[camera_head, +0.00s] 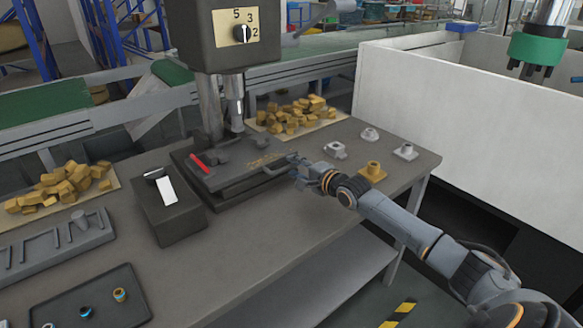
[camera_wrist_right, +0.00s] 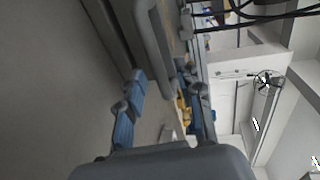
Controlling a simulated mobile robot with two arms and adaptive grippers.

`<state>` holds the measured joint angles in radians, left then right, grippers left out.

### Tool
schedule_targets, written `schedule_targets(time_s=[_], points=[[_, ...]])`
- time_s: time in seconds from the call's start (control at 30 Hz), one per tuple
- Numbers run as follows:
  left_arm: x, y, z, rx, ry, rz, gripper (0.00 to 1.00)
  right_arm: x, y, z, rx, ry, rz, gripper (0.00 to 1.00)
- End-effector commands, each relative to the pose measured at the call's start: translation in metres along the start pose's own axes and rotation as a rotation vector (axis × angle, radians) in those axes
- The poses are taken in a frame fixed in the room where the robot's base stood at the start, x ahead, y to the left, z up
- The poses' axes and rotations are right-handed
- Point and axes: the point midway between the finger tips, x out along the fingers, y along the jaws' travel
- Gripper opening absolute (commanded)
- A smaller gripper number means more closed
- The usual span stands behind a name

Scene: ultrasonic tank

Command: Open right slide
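The drill machine's dark base (camera_head: 232,182) stands on the grey table, with a flat slide plate on top. A grey bar handle (camera_head: 281,166) sticks out at the slide's right side. It also shows in the right wrist view (camera_wrist_right: 155,50), just ahead of and roughly between the fingers. My right gripper (camera_head: 298,172) comes in from the right and is close to the handle's right end. In the right wrist view my right gripper (camera_wrist_right: 165,90) has its fingers apart with nothing clamped between them. I cannot tell whether a finger touches the handle. My left gripper is not in view.
A red-handled part (camera_head: 200,163) lies on the base. A dark box (camera_head: 170,205) stands to its left. Brass blocks (camera_head: 300,115) are heaped behind; small fixtures (camera_head: 370,134) and a brass piece (camera_head: 373,172) stand to the right.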

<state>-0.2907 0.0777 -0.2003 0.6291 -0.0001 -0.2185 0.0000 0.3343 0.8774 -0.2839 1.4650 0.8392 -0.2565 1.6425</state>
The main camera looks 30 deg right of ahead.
Motion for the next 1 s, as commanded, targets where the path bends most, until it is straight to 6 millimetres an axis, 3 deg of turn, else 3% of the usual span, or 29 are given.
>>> schedule_targets(time_s=[0.23, 0.6, 0.77, 1.0], points=[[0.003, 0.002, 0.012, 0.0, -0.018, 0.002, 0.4, 0.019, 0.0, 0.0, 0.0, 0.0, -0.002, 0.35], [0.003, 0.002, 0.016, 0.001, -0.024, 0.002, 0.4, 0.021, 0.0, 0.0, -0.001, 0.0, 0.0, 0.35], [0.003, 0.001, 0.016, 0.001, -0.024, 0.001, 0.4, 0.021, 0.0, 0.0, -0.001, 0.0, 0.0, 0.03], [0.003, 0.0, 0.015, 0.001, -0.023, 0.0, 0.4, 0.021, 0.001, 0.0, -0.001, 0.0, 0.0, 0.0]])
